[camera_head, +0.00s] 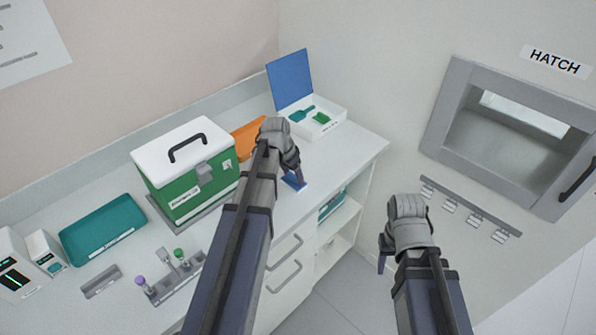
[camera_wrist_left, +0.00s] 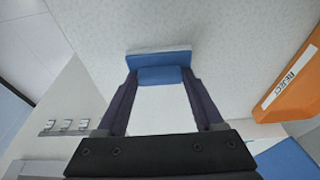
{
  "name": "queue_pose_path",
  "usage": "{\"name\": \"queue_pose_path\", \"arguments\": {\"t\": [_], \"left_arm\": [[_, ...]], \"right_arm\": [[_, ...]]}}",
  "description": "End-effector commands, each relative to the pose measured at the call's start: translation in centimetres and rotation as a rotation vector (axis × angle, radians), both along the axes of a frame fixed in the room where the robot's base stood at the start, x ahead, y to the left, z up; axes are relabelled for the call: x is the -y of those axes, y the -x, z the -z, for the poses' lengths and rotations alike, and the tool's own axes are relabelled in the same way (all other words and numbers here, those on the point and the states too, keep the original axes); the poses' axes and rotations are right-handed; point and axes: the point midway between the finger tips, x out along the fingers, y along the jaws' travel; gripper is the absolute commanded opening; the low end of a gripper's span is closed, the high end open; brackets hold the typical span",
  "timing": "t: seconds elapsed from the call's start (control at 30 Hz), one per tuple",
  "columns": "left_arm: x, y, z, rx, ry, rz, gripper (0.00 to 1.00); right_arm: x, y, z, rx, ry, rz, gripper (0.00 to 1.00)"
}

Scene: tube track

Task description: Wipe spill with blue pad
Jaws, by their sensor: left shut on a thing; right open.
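The blue pad (camera_head: 295,183) is in my left gripper (camera_head: 293,174), over the front edge area of the white counter at the right end. In the left wrist view the pad (camera_wrist_left: 160,74) sits between the two fingertips (camera_wrist_left: 160,80), with a pale layer along its far edge. I cannot tell whether the pad touches the counter. My right gripper (camera_head: 384,260) is open and empty, off the counter to the right. I make out no spill in either view; my left arm hides part of the counter.
On the counter (camera_head: 345,150) are a green cool box (camera_head: 185,185), an orange tray (camera_head: 248,140), a white box with a blue lid (camera_head: 290,78), a teal tray (camera_head: 100,228) and a tube rack (camera_head: 172,280). A wall hatch (camera_head: 505,140) and hooks (camera_head: 470,208) are right.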

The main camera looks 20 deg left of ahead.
Motion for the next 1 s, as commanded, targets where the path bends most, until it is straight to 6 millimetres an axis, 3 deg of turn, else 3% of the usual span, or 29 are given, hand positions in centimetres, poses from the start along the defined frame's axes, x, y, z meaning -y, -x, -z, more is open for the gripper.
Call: {"name": "queue_pose_path", "arguments": {"t": [0.43, 1.0], "left_arm": [[-0.1, 0.2, -0.5, 0.002, 0.001, 0.0, 0.24], [-0.1, 0.2, -5.9, 0.002, 0.001, 0.0, 0.24]], "right_arm": [[0.0, 0.0, -0.5, 0.0, 0.0, 0.0, 0.5], [0.0, 0.0, -5.8, 0.0, 0.0, 0.0, 0.5]]}}
